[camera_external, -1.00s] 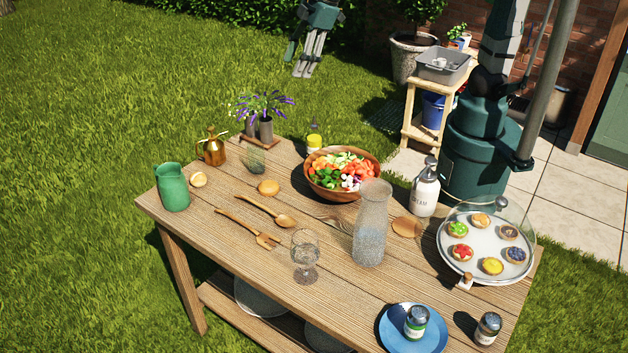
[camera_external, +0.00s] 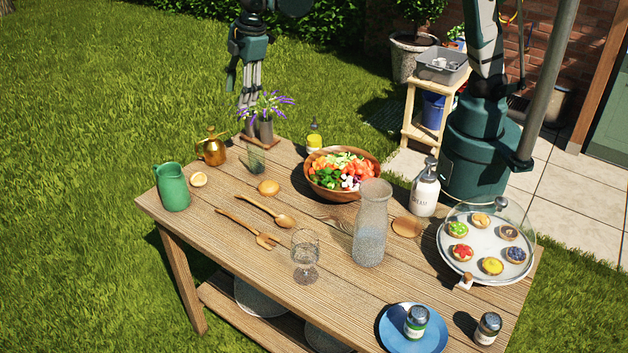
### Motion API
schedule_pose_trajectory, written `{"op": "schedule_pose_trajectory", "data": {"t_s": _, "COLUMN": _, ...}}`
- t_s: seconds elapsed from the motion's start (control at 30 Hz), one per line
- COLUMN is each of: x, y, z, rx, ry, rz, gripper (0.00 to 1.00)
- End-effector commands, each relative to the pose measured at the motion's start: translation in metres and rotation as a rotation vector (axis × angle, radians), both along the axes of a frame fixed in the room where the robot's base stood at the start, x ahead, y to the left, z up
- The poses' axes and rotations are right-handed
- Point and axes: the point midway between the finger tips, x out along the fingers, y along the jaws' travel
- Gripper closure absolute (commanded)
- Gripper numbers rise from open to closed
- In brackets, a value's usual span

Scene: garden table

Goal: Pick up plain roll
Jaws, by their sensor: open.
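A smooth golden-brown roll (camera_external: 268,187) lies on the wooden table (camera_external: 320,285), left of the salad bowl and above the wooden spoon. A second small, paler round item (camera_external: 198,180) lies farther left, near the green jug; I cannot tell whether it is a roll or a cut fruit. My gripper (camera_external: 248,128) is open, pointing down behind the far left edge of the table, close to the flower pots. It is empty and apart from both items. The flowers partly cover its fingertips.
The salad bowl (camera_external: 322,187), green jug (camera_external: 172,188) and wooden spoon (camera_external: 272,214) surround the golden roll.

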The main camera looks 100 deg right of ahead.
Motion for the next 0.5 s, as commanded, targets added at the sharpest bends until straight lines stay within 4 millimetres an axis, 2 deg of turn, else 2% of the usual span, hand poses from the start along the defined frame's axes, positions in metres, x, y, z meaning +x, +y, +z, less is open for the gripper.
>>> {"op": "schedule_pose_trajectory", "data": {"t_s": 0.1, "x": 0.021, "y": 0.002, "z": -0.016, "rx": -0.012, "ry": 0.021, "rz": 0.023, "gripper": 0.49}}
{"op": "schedule_pose_trajectory", "data": {"t_s": 0.5, "x": 0.083, "y": 0.007, "z": -0.077, "rx": -0.047, "ry": 0.091, "rz": 0.102, "gripper": 0.49}}
